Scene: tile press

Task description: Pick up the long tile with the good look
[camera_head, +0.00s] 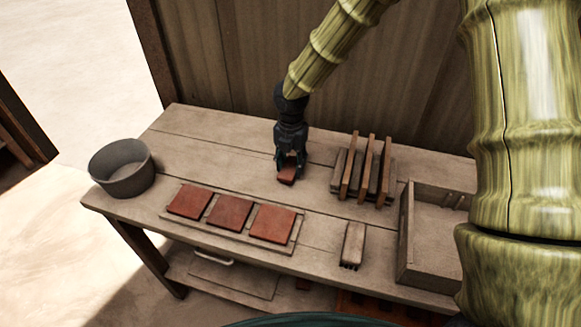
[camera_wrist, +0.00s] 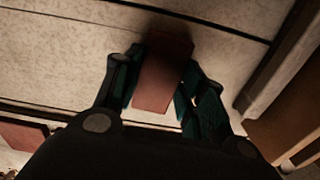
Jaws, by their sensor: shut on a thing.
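My gripper (camera_head: 290,169) is above the back middle of the table. It is shut on a reddish-brown tile (camera_head: 287,180). In the wrist view the tile (camera_wrist: 164,72) sits between the two fingers (camera_wrist: 158,88) and looks longer than wide. Three square red tiles (camera_head: 229,213) lie in a row on a flat board at the front of the table.
A grey round bucket (camera_head: 122,180) stands at the left end. A rack (camera_head: 341,178) with upright brown slabs is right of my gripper. A brush (camera_head: 353,245) lies in front of it. An open wooden box (camera_head: 406,245) is at the right. The table's back left is clear.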

